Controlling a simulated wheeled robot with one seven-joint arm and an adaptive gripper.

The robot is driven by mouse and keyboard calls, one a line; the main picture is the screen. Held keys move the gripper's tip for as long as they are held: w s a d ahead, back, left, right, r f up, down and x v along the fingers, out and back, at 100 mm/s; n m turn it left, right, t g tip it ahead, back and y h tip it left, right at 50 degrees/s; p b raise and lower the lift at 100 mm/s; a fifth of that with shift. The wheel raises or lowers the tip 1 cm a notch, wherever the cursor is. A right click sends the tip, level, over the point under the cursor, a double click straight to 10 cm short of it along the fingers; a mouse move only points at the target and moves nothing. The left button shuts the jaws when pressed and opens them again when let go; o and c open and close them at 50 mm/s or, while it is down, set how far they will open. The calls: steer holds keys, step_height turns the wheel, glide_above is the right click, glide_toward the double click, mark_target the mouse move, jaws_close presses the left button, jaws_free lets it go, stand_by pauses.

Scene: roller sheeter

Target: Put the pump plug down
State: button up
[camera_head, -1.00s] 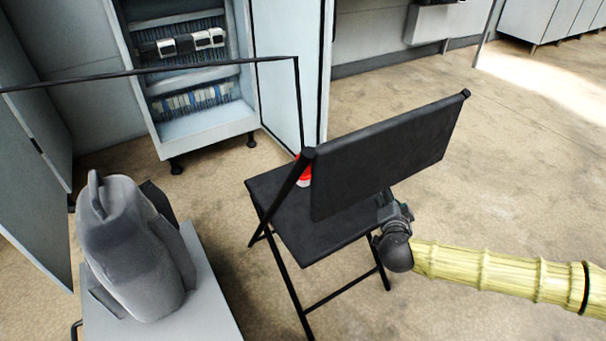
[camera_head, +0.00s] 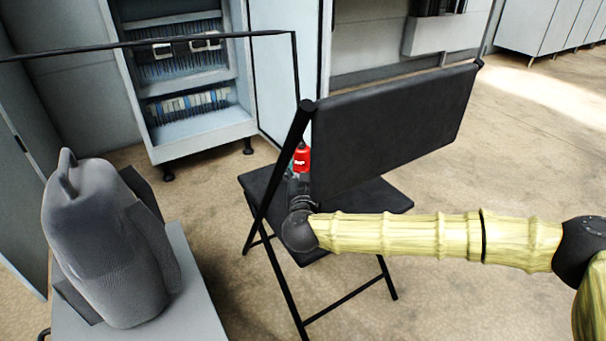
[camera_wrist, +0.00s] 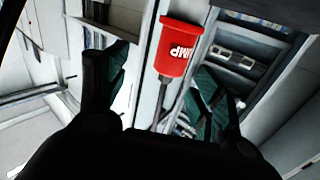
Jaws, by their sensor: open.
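The pump plug (camera_head: 302,159) is a red piece with white lettering, seen over the seat of the black folding chair (camera_head: 375,196), behind its left frame bar. In the wrist view the red plug (camera_wrist: 180,48) shows large, with a thin dark stem running toward my gripper. My gripper (camera_head: 298,182) is at the chair's left side, right by the plug. In the wrist view my gripper (camera_wrist: 162,82) has its dark green fingers spread, with the stem between them and closer to the right finger. Whether the plug rests on the seat or touches a finger is unclear.
The chair's backrest (camera_head: 395,128) stands above and right of my gripper, close to my arm. An open electrical cabinet (camera_head: 205,130) is behind. The floor at right is open.

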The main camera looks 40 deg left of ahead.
mark_target(301, 159)
steer(key=shift+s+a+n, duration=0.3)
steer(key=shift+s+a, duration=0.2)
steer(key=shift+a, duration=0.15)
steer(key=shift+w+a+b, duration=0.15)
steer(key=shift+a+b, duration=0.05)
steer(key=shift+b, duration=0.25)
steer(key=shift+b+x, duration=0.55)
steer(key=shift+x, duration=0.45)
steer(key=shift+w+a+f+b, duration=0.15)
steer(key=shift+w+a+b, duration=0.15)
steer(key=shift+w+b, duration=0.2)
steer(key=shift+w+a+f+b, duration=0.2)
steer(key=shift+w+a+b, duration=0.15)
steer(key=shift+b, duration=0.2)
steer(key=shift+r+b+x, duration=0.15)
steer(key=shift+b+x, duration=0.25)
steer(key=shift+x, duration=0.25)
steer(key=shift+r+b+x, duration=0.1)
steer(key=shift+b+x, duration=0.25)
steer(key=shift+x, duration=0.35)
steer(key=shift+w+r, duration=0.1)
steer(key=c, duration=1.4)
steer(key=shift+r, duration=0.15)
